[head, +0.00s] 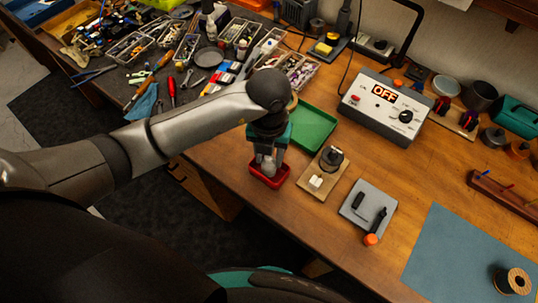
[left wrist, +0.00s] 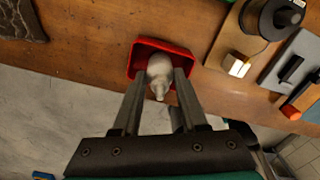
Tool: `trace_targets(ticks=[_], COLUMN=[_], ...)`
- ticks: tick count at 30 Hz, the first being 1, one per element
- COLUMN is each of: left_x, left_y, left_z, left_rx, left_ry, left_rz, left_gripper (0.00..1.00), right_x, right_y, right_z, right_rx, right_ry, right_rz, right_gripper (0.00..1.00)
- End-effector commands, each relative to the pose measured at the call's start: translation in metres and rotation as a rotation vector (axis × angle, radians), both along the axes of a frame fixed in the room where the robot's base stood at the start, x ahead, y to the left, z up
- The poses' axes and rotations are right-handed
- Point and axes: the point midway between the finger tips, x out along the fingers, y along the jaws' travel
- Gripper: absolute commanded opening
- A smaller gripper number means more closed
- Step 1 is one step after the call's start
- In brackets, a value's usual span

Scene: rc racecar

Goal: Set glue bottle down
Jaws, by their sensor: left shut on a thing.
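The glue bottle (left wrist: 160,72) is pale and whitish, with its narrow nozzle pointing toward my wrist camera. My left gripper (left wrist: 157,88) is shut on the bottle, with one finger on each side of it. In the head view my left gripper (head: 268,165) is over a small red tray (head: 284,178) near the front edge of the bench, and the bottle (head: 268,163) shows between its fingers. The red tray also shows in the left wrist view (left wrist: 186,63), around the bottle. I cannot tell whether the bottle's base touches the tray floor. My right gripper is not in view.
A green tray (head: 312,128) lies just behind the red tray. A wooden board (head: 313,191) with a spool and a grey pad (head: 369,207) with small tools lie to the right. A power supply (head: 382,107) reading OFF stands behind. Tools crowd the far left.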

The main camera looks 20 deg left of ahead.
Motion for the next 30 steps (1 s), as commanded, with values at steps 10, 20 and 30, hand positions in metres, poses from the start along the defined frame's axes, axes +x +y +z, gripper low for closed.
trace_targets(ticks=[10, 20, 30], left_x=[0.0, -0.0001, -0.0001], left_y=[-0.0001, 0.0001, -0.0001], left_z=[-0.0038, -0.0049, -0.001], left_rx=[0.0, 0.0, 0.0], left_ry=[0.0, 0.0, 0.0], left_rz=[-0.001, -0.001, -0.001], left_gripper=[0.0, 0.72, 0.73], right_x=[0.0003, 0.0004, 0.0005], right_y=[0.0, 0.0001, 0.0], right_z=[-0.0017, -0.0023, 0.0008], right_rx=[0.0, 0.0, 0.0], right_ry=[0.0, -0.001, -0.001], right_rz=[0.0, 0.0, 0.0], right_gripper=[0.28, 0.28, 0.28])
